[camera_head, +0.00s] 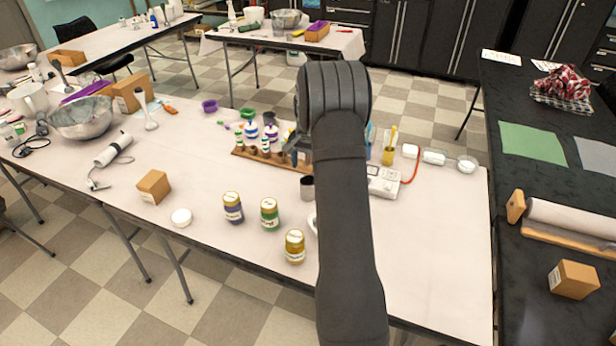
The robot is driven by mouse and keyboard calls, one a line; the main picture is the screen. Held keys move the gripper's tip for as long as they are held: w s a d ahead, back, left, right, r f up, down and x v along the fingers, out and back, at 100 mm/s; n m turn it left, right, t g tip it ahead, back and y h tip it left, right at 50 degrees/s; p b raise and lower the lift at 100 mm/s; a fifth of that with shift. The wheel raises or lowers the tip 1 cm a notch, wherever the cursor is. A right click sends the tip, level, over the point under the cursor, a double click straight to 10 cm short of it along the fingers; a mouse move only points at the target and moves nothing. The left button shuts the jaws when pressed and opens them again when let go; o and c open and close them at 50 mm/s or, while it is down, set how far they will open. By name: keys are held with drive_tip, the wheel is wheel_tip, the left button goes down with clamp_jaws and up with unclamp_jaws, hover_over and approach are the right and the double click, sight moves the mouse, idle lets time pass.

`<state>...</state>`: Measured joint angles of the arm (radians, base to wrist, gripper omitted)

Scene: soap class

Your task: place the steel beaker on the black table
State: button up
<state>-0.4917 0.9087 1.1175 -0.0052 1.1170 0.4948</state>
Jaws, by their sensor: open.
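A small grey metal cup, which looks like the steel beaker (307,189), stands upright on the white table (440,270), just left of my arm. My arm covers part of its right side. The black table (490,130) is at the right, past the white table's right edge. My gripper (299,156) is mostly hidden behind my own arm. Only a dark part of it shows, beside the wooden rack and above the beaker in the picture. It is open, and I see nothing held in it.
A wooden rack (262,158) with bottles is left of my arm. Several lidded jars (269,213) stand in front. A scale (383,182) is to the right. The black table holds a green sheet (533,143), a roll (572,217) and a box (574,279), with bare cloth between them.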

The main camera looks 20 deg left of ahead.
drive_tip(key=shift+o, duration=0.4)
drive_tip(key=shift+r, duration=1.3)
